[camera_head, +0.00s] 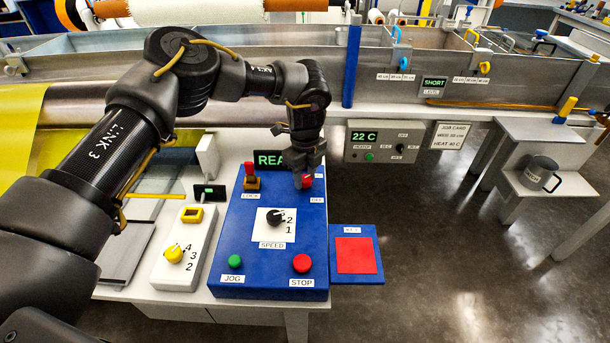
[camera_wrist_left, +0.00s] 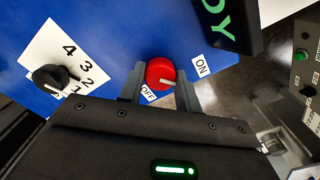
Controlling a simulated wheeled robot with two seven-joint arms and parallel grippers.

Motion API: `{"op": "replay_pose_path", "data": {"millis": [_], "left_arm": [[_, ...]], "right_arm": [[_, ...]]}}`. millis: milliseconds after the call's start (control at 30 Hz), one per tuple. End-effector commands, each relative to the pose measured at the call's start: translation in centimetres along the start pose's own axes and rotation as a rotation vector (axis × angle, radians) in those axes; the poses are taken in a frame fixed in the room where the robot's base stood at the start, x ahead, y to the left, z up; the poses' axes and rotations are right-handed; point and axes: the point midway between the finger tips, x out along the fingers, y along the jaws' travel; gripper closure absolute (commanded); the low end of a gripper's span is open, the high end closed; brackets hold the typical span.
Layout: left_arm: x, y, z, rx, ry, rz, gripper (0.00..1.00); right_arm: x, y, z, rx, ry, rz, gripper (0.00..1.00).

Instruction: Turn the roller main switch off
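The red main switch (camera_head: 306,181) is a round knob at the upper right of the blue control panel (camera_head: 225,255). In the left wrist view the knob (camera_wrist_left: 160,72) sits between the two fingers of my left gripper (camera_wrist_left: 162,85). The fingers flank it closely and appear to touch its sides. The knob's white mark points right and slightly down, between the ON label (camera_wrist_left: 201,66) and the OFF label (camera_wrist_left: 149,93). In the head view the left gripper (camera_head: 304,176) points down at the switch and partly hides it. My right gripper is out of view.
The panel also holds a red-handled lock (camera_head: 251,177), a black speed knob (camera_head: 275,217), a green jog button (camera_head: 235,262) and a red stop button (camera_head: 302,263). A white box with a yellow knob (camera_head: 174,255) stands to the left. A green-lit display (camera_head: 268,159) stands behind, partly hidden.

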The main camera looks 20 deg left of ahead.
Motion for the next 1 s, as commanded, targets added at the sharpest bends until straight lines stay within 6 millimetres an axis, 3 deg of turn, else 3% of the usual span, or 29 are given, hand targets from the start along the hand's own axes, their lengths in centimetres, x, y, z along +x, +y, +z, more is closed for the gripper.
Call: {"op": "replay_pose_path", "data": {"millis": [467,1000], "left_arm": [[-0.2,0.0,0.0,0.092,0.001,0.001,0.89],[-0.2,0.0,0.0,0.567,0.001,-0.001,0.89]], "right_arm": [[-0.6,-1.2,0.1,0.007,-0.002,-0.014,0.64],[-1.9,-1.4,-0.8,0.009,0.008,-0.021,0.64]]}}
